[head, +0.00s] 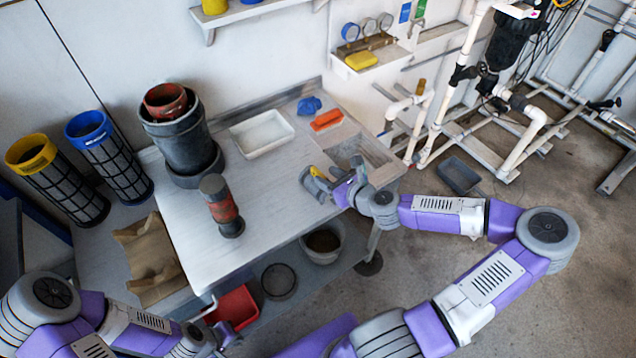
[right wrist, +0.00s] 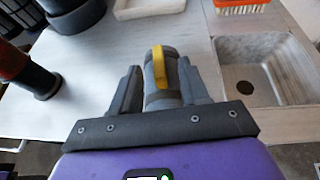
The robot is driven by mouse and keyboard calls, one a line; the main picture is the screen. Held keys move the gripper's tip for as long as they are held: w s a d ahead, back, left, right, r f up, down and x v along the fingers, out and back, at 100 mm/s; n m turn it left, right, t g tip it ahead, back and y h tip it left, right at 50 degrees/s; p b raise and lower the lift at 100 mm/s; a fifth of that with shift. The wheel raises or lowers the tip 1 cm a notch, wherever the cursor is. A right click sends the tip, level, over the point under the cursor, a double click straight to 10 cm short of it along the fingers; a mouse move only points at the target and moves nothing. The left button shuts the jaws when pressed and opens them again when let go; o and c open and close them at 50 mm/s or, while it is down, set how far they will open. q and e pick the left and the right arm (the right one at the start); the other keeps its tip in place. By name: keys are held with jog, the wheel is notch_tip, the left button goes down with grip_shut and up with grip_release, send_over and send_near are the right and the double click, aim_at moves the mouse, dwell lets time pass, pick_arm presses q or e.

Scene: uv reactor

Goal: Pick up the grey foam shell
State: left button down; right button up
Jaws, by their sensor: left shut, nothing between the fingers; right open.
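A grey rounded piece with a yellow strip, which looks like the grey foam shell (right wrist: 173,72), is on the table top in the right wrist view. My right gripper (head: 328,180) is open over the right part of the table. In the right wrist view its two dark fingers stand on either side of the grey piece. I cannot tell whether they touch it. In the head view the gripper partly hides the piece. My left gripper (head: 222,338) is shut and empty, low at the bottom left, near a red bin and away from the table top.
A sink basin (head: 376,155) lies just right of the right gripper. An orange brush (head: 327,120), a blue cloth (head: 309,105) and a white tray (head: 262,134) lie behind it. A grey and red cylinder (head: 223,206) and a stacked grey pot (head: 183,140) stand to the left. The table middle is clear.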

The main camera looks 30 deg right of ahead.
aim_at(320, 174)
jog(key=b+x, duration=0.2)
jog(key=x, duration=0.1)
jog(key=shift+w+a+f, duration=0.2)
jog(key=shift+w+f, duration=0.05)
jog(key=shift+f, duration=0.05)
jog(key=shift+w+f, duration=0.1)
jog(key=shift+w, duration=0.5)
jog(key=shift+c, duration=0.2)
grip_shut()
